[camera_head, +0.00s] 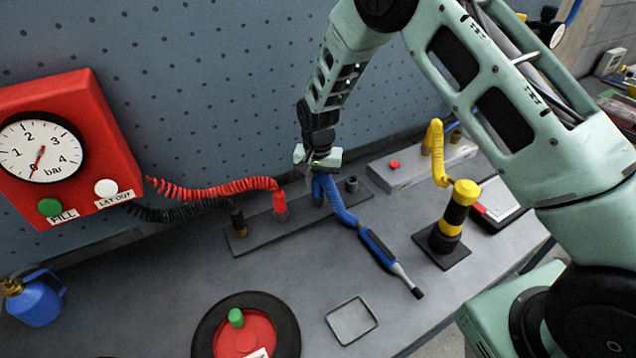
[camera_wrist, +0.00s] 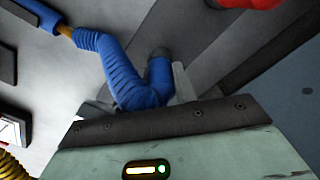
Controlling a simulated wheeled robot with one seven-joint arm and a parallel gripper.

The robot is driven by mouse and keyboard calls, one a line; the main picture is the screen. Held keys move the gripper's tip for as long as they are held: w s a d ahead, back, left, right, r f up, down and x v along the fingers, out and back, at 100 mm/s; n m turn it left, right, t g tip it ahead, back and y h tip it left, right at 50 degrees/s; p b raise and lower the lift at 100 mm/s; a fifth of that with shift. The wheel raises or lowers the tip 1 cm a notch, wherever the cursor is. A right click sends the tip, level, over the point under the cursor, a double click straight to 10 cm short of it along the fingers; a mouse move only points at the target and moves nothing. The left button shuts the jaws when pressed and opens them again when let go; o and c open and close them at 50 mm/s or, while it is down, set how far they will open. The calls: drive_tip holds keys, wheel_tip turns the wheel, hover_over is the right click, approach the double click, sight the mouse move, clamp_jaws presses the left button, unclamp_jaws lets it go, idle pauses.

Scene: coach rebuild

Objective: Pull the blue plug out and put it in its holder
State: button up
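The blue plug (camera_head: 318,189) stands at the dark strip (camera_head: 262,237), between the red plug and a bare grey socket (camera_head: 352,184). Its coiled blue hose (camera_head: 342,213) runs to a blue-handled tool (camera_head: 379,249) lying on the bench. My gripper (camera_head: 318,163) is right over the blue plug and points down at it. In the wrist view, the plug (camera_wrist: 160,80) and the bend of its hose (camera_wrist: 108,65) lie between my fingers (camera_wrist: 140,95). Whether the fingers press on the plug is hidden. I cannot tell which part is the plug's holder.
A red plug (camera_head: 280,203) and a black plug (camera_head: 238,220) stand on the strip to the left. A grey box (camera_head: 410,172) and a yellow-black post (camera_head: 456,212) stand right. A red gauge box (camera_head: 105,130) is at left. A wheel (camera_head: 283,317) lies in front.

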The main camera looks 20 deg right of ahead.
drive_tip(key=o, duration=0.4)
drive_tip(key=shift+r, duration=0.1)
wheel_tip(320, 180, up, 17)
drive_tip(key=b, duration=0.5)
drive_tip(key=s+a+r+n+y, duration=0.1)
drive_tip(key=s+a+n, duration=0.3)
drive_tip(key=s, duration=0.6)
drive_tip(key=s+a+r+n, duration=0.1)
drive_tip(key=s+a+n, duration=0.3)
drive_tip(key=s, duration=0.7)
drive_tip(key=s+n, duration=0.1)
drive_tip(key=s, duration=0.4)
drive_tip(key=s+d+f+n, duration=0.1)
drive_tip(key=s+n, duration=0.1)
drive_tip(key=s, duration=0.3)
drive_tip(key=s+f+n, duration=0.1)
drive_tip(key=s+n, duration=0.1)
drive_tip(key=s, duration=0.3)
drive_tip(key=shift+d, duration=0.35)
